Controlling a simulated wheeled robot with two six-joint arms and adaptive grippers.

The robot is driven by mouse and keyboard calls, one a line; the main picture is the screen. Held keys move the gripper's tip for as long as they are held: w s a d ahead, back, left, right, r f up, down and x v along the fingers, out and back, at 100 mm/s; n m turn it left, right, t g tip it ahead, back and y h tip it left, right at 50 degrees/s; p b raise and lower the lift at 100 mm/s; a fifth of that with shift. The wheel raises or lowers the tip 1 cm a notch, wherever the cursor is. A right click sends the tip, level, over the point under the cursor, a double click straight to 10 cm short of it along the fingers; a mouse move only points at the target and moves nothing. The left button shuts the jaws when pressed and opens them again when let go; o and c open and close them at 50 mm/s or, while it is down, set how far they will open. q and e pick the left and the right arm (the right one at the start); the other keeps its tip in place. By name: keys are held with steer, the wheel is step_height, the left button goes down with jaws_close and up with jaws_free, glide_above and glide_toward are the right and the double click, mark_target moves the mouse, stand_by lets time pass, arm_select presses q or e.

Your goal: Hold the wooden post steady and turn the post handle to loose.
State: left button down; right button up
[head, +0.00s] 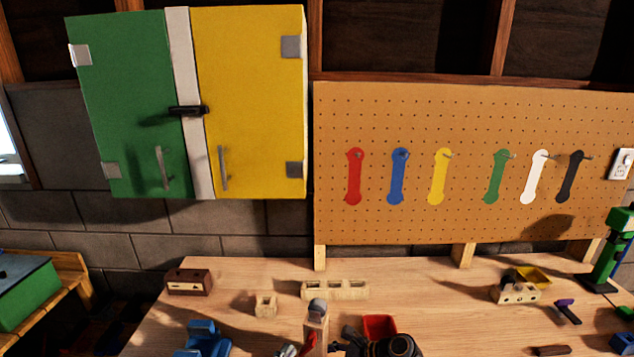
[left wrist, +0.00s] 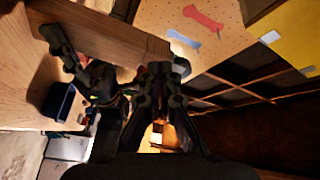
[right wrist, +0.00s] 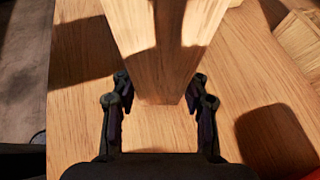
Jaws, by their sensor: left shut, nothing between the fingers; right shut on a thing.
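The wooden post (head: 317,326) stands upright near the front of the bench, with a grey rounded piece (head: 317,305) on its top. A small red part (head: 308,343) shows low beside it; I cannot tell whether this is the post handle. My right gripper (right wrist: 160,88) comes from the right and is shut on the post (right wrist: 158,35), one finger on each side. In the left wrist view my left gripper (left wrist: 163,72) is shut and empty close beside the post's upper end (left wrist: 120,38). Its fingers hide the details there.
A red bin (head: 380,326) stands right of the post, and a wooden rack (head: 335,290) lies behind it. A blue holder (head: 203,338) and small wooden block (head: 265,304) are to the left. The pegboard (head: 470,120) and closed cabinet (head: 248,110) are behind.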

arm_select(q)
steer(key=shift+d+f+n, duration=0.2)
steer(key=shift+d+n, duration=0.1)
steer(key=shift+n, duration=0.2)
steer(key=shift+s+d+f, duration=0.15)
steer(key=shift+d+f, duration=0.15)
steer(key=shift+f, duration=0.2)
steer(key=shift+s+d+f, duration=0.1)
steer(key=shift+d+f, duration=0.2)
steer(key=shift+f, duration=0.2)
steer(key=shift+d, duration=0.1)
steer(key=shift+f, duration=0.15)
steer(key=v, duration=0.6)
steer(key=shift+s+d, duration=0.2)
steer(key=shift+d, duration=0.2)
